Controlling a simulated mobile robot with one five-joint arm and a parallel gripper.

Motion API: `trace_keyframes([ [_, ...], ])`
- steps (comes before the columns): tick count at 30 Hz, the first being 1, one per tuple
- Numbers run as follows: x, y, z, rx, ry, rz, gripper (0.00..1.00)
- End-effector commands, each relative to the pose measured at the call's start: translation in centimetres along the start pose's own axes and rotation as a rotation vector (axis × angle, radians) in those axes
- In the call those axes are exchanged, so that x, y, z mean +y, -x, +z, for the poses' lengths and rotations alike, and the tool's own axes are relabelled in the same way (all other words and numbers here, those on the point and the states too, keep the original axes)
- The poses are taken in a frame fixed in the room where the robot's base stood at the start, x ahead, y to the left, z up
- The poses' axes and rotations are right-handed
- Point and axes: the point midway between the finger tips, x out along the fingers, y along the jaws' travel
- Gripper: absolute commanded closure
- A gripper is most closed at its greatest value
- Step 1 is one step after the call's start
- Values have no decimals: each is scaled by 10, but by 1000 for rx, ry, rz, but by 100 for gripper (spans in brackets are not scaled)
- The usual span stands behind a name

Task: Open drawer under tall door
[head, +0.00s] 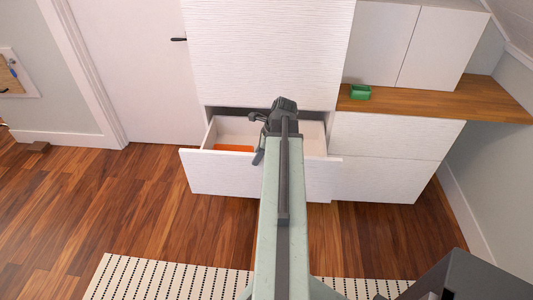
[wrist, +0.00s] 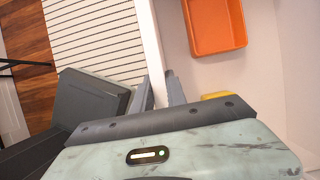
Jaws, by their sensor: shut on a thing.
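The drawer (head: 225,172) under the tall white door (head: 265,50) stands pulled out, with its inside showing. Its white front's top edge shows as a pale strip in the wrist view (wrist: 153,50). My gripper (head: 262,148) is at the middle of that front, partly hidden by my own arm in the head view. In the wrist view, its fingers (wrist: 158,92) are on either side of the front panel, shut on it. The tall door is closed above.
An orange tray (wrist: 215,25) and a yellow thing (wrist: 215,96) lie inside the drawer. A striped rug (head: 165,280) lies on the floor before the drawer. Wooden floor at left is clear.

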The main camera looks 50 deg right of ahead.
Motion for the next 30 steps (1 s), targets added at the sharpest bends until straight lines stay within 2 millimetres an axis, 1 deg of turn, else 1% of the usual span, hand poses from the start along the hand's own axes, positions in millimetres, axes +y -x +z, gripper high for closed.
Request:
trace_keyframes([
  [1, 2, 0, 4, -11, 2, 1, 100],
  [15, 0, 4, -8, -4, -20, -7, 100],
  [16, 0, 4, -9, -3, -20, -7, 80],
  [17, 0, 4, -9, -3, -21, -7, 72],
  [18, 0, 4, -9, -3, -21, -8, 61],
  [27, 0, 5, -9, -4, -22, -8, 61],
  [30, 0, 10, -8, -4, -22, -8, 61],
])
